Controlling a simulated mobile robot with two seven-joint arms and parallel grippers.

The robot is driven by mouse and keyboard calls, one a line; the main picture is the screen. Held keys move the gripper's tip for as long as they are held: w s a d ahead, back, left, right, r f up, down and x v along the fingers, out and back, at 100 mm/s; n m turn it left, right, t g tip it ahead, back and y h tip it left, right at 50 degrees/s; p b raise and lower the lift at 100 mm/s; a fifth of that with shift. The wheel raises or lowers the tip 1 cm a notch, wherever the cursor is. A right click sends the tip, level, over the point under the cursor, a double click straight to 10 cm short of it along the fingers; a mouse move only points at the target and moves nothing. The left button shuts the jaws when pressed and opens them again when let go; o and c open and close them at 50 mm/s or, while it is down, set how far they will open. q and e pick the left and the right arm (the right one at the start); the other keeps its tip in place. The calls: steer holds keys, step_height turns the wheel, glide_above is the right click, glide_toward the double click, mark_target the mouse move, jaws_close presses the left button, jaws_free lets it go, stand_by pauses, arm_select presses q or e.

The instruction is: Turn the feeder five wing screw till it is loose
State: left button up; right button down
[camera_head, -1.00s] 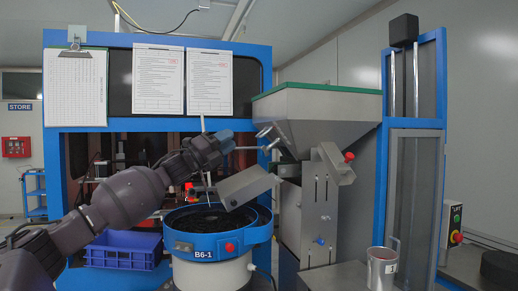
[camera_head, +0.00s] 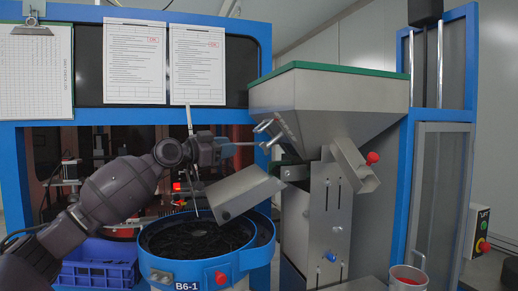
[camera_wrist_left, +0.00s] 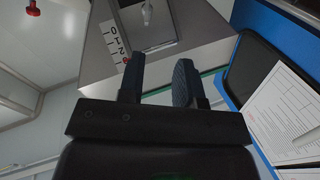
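A grey steel hopper feeder (camera_head: 325,105) with a green rim stands right of centre. A red knob (camera_head: 372,158) is on its angled side bracket, and a blue knob (camera_head: 331,256) is low on its slotted front plate. I cannot tell which fastener is the feeder five wing screw. My left gripper (camera_head: 272,136) is open and empty beside the hopper's left lower side. In the left wrist view its fingers (camera_wrist_left: 159,75) are apart with nothing between them. A small metal part (camera_wrist_left: 147,12) and a number scale (camera_wrist_left: 118,45) show beyond the fingers. My right gripper is not in view.
A blue bowl feeder (camera_head: 187,286) marked B6-1 stands below my left arm, with a steel chute (camera_head: 240,190) over it. A blue crate (camera_head: 98,270) is at lower left. A metal cup (camera_head: 408,275) stands at lower right. Blue frame posts (camera_head: 403,190) flank the hopper.

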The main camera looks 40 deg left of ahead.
mark_target(260, 145)
arm_select(q)
steer(key=shift+g+h, duration=0.4)
steer(key=p+x, duration=0.1)
steer(key=x, duration=0.6)
steer(key=d+p+x, duration=0.1)
steer(key=x, duration=0.2)
steer(key=shift+w+f+p, duration=0.1)
steer(key=shift+f+p, duration=0.2)
steer(key=shift+p, duration=0.05)
steer(key=shift+f, duration=0.1)
jaws_close()
